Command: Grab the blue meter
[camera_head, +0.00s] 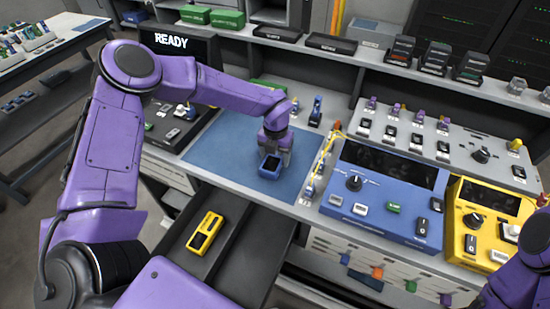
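The blue meter (269,167), a small blue box with a dark screen, is at the blue mat on the workbench, at the lower end of my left arm. My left gripper (275,152) points down over the mat and appears shut on the blue meter; its fingertips are partly hidden by the meter. I cannot tell whether the meter touches the mat. My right gripper is out of view; only part of my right arm shows at the lower right edge.
A yellow meter (205,233) lies in the open drawer (245,255) in front of the bench. A large blue instrument (384,190) and a yellow one (481,221) stand right of the mat (222,150). The READY screen (172,42) is behind my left arm.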

